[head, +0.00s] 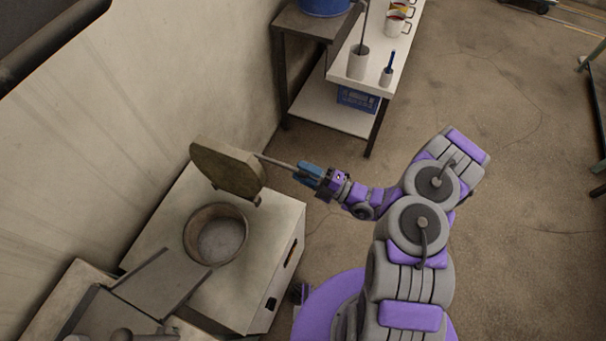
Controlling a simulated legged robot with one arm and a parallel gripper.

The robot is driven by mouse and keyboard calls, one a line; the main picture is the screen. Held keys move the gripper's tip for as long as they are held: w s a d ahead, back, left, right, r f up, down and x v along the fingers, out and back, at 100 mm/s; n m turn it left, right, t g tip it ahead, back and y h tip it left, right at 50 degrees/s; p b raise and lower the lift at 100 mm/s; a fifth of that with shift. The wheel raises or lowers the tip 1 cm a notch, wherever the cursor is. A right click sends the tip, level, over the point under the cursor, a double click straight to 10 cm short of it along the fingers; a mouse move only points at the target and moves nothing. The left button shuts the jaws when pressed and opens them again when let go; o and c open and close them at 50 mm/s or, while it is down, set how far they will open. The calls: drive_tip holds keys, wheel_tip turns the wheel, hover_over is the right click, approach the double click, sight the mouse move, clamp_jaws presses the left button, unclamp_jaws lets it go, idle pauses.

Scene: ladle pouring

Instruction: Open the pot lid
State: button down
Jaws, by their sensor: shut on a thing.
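The pot (216,234) is a round, rusty-rimmed vessel set into the top of a pale box-shaped stove. Its inside shows grey and uncovered. The pot lid (227,168) is a thick, brownish disc, tilted steeply up at the pot's far side. A thin rod-like handle (278,163) runs from the lid to the right. My gripper (309,174) is shut on the handle's right end, to the right of the lid. Whether the lid's lower edge touches the pot rim or the stove top is hard to tell.
The stove (279,252) stands against the pale wall at left. A metal chute-like piece (165,282) sits at its front left.

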drive_tip(key=shift+w+f, duration=0.15)
drive_tip(key=shift+f, duration=0.05)
idle(0.3)
drive_tip(key=c, duration=0.7)
unclamp_jaws()
drive_tip(key=shift+r, duration=0.1)
drive_tip(key=shift+c, duration=0.2)
drive_tip(key=shift+d, duration=0.1)
drive_tip(key=p+v, duration=0.3)
drive_tip(key=v, duration=1.4)
drive_tip(key=shift+d, duration=0.2)
